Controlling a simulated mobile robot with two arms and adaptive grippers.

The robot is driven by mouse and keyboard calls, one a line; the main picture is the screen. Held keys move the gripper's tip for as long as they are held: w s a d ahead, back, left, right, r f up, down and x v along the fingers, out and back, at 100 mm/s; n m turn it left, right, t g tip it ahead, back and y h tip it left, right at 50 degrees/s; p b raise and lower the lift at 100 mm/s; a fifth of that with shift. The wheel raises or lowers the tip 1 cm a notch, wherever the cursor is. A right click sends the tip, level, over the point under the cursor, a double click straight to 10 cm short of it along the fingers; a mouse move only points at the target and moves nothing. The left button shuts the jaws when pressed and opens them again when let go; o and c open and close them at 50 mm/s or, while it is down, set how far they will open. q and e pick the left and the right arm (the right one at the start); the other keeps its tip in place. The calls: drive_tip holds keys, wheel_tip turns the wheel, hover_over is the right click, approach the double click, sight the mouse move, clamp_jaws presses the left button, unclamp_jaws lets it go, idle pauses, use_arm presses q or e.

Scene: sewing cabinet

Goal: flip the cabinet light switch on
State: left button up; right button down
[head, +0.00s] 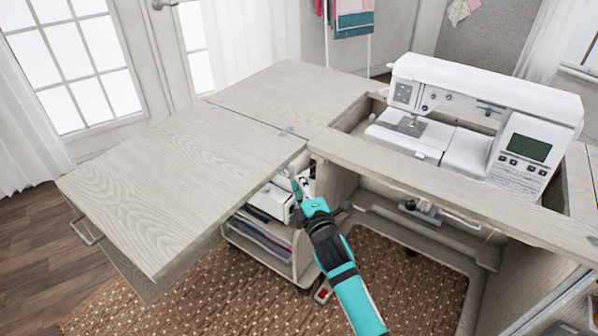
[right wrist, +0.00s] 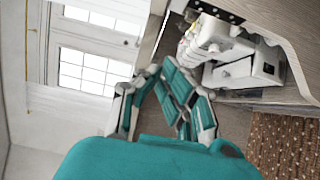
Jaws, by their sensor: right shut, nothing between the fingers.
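My right gripper (head: 299,186) is shut and empty. It reaches into the gap under the tabletop, by the inner corner of the open cabinet (head: 335,192). In the right wrist view its fingers (right wrist: 152,72) come together beside a white machine on a shelf. A dark strip with small light dots (right wrist: 217,10) shows on the cabinet near the fingers in the right wrist view. My left gripper is not in view.
A white sewing machine (head: 480,112) stands in the cabinet top. The wooden leaf (head: 170,190) overhangs a shelf unit with a white machine (head: 268,203). A small red-and-white object (head: 323,291) lies on the brown rug (head: 385,280). The knee space right of my arm is mostly open.

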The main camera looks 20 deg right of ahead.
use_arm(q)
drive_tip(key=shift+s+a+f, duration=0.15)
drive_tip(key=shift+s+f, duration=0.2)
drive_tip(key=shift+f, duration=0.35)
use_arm(e)
drive_tip(key=shift+s+a+r, duration=0.1)
drive_tip(key=shift+s+a, duration=0.1)
drive_tip(key=shift+s, duration=0.45)
drive_tip(key=shift+s+a+f, duration=0.1)
drive_tip(key=shift+s+a, duration=0.15)
drive_tip(key=shift+s, duration=0.45)
drive_tip(key=shift+s+a+r, duration=0.1)
drive_tip(key=shift+s+a, duration=0.1)
drive_tip(key=shift+s, duration=0.45)
